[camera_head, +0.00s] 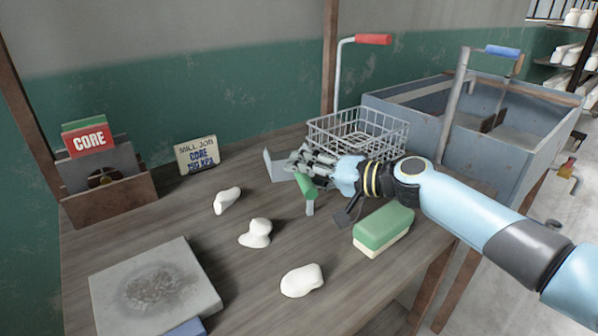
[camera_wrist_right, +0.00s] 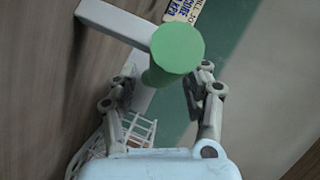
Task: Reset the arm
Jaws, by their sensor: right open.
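My right arm reaches in from the right in the head view. Its gripper (camera_head: 308,158) is above the wooden table, beside the wire basket. In the right wrist view the gripper (camera_wrist_right: 162,88) has its two fingers spread apart. A green-handled tool (camera_head: 305,186) with a grey metal part is close by the fingers. Its round green end (camera_wrist_right: 178,48) shows between and beyond the fingertips in the wrist view, with a pale bar running to the upper left. I cannot tell whether the fingers touch it. My left gripper is not in view.
White clay lumps (camera_head: 302,280) lie on the table (camera_head: 240,290). A green-and-cream sponge (camera_head: 384,228) sits below my right forearm. A wire basket (camera_head: 365,130) stands behind the gripper. A blue-grey sink (camera_head: 520,135) is at right, a grey slab (camera_head: 190,265) at front left.

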